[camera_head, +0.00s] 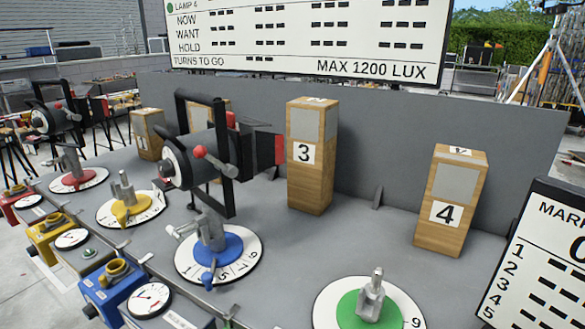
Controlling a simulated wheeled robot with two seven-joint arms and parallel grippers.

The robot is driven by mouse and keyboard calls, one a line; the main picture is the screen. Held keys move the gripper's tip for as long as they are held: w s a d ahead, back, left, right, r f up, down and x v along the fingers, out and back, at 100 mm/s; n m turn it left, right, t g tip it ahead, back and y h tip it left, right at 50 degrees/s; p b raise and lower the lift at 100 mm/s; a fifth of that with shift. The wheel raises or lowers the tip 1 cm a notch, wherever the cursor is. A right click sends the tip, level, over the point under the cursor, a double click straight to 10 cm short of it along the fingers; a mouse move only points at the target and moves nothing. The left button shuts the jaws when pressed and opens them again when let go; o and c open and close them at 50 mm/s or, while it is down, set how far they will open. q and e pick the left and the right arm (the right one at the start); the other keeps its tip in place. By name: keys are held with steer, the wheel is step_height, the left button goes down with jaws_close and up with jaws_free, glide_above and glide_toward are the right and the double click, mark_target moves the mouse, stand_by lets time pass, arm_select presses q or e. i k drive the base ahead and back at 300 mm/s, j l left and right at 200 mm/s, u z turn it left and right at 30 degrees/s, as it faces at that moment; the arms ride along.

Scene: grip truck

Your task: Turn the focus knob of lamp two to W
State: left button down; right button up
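A large black lamp (190,158) in a black yoke (223,150) stands left of centre. A red ball-ended knob (200,152) is on its near side. A second black lamp (46,120) stands farther back at the far left, with a small red knob on it. No lamp number is readable, so I cannot tell for certain which is lamp two. No W mark is readable by either knob. A white dial with a yellow hub (127,210) lies between the two lamps' near sides. Neither of my grippers is in view.
Dials with red (75,180), blue (216,250) and green (362,308) hubs carry grey upright fittings. Wooden blocks marked 3 (305,180) and 4 (445,220) stand behind. Coloured boxes line the left edge. A sign (310,40) rises behind and another (540,265) stands right.

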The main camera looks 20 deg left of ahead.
mark_target(166, 167)
steer(key=j+u, duration=0.1)
steer(key=u, duration=0.35)
steer(key=i+j+u, duration=0.1)
steer(key=u, duration=0.75)
steer(key=i+j, duration=0.05)
